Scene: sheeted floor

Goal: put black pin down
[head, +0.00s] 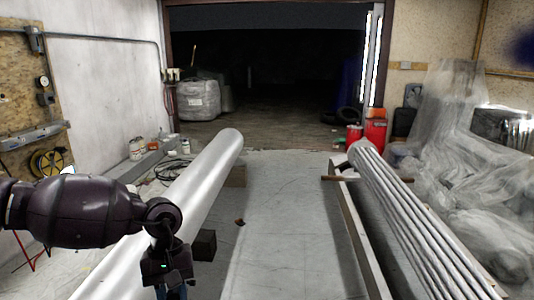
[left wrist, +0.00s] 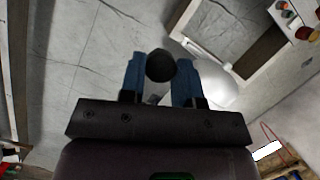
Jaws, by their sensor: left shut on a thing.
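The black pin (left wrist: 161,65) shows in the left wrist view as a dark round end between the two blue fingers. My left gripper (left wrist: 160,80) is shut on it. In the head view my left gripper (head: 173,291) hangs fingers down at the bottom edge, in front of the large white pipe (head: 205,170). Its fingertips and the pin are cut off or hidden there. I cannot tell how far the pin is above the floor. My right gripper is in neither view.
Dark blocks (head: 204,245) stand beside the white pipe. A small brown piece (head: 240,222) lies on the pale floor (head: 285,240). A rack of several thin pipes (head: 410,215) lies at the right. The middle floor is mostly clear.

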